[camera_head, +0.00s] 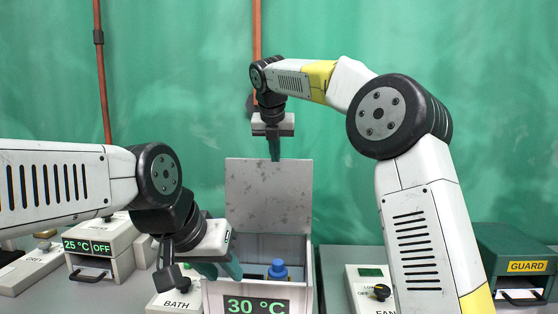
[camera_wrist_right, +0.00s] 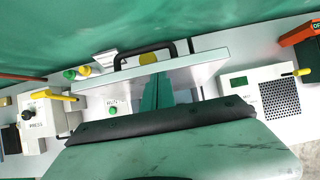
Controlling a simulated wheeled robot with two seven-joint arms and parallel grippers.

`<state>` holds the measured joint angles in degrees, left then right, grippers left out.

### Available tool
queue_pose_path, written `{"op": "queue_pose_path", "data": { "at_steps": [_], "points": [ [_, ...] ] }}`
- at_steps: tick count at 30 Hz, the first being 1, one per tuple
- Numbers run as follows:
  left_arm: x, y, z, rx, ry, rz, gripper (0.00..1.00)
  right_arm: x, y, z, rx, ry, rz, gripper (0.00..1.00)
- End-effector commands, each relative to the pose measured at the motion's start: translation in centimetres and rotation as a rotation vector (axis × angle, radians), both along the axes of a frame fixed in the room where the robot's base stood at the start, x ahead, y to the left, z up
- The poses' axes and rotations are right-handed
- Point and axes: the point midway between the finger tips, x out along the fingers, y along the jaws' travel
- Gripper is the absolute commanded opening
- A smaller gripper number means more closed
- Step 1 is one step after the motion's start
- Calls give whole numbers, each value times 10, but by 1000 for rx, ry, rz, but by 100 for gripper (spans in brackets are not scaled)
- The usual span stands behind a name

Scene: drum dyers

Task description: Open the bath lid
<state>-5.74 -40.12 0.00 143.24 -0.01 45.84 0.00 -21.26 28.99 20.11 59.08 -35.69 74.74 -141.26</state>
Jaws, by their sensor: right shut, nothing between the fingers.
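The bath is a grey box with a green "30 °C" display (camera_head: 257,306) on its front. Its grey, speckled lid (camera_head: 268,195) stands upright at the back, so the box is open at the top. My right gripper (camera_head: 274,157) points down at the lid's top edge, shut and empty; I cannot tell whether it touches the lid. In the right wrist view its green fingers (camera_wrist_right: 157,92) are together beside a pale panel with a black arched handle (camera_wrist_right: 146,54). My left gripper (camera_head: 222,270) is low at the bath's left side; its finger gap is unclear.
A blue-topped object (camera_head: 277,270) shows inside the bath. The "BATH" control box (camera_head: 176,303) is left of it, and a "25 °C OFF" unit (camera_head: 99,247) further left.

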Motion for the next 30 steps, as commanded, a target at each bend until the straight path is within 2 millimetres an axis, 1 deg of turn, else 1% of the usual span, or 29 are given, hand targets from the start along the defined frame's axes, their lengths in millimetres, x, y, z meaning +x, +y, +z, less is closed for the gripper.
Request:
{"op": "queue_pose_path", "data": {
  "at_steps": [1,3,12,25,28,30],
  "points": [
    [0,0,0,0,0,0,34,6,0,-1,1,0,-2,0],
    [0,0,0,0,0,0,34,13,0,-1,1,1,-1,0],
    [0,0,0,0,0,0,34,25,0,-2,-1,0,-1,0],
    [0,0,0,0,0,0,34,26,-1,-3,-2,0,-2,0],
    [0,0,0,0,0,0,34,23,-1,2,-3,-1,-2,0],
    [0,0,0,0,0,0,34,18,0,11,-2,-2,-1,0]
  ]
}}
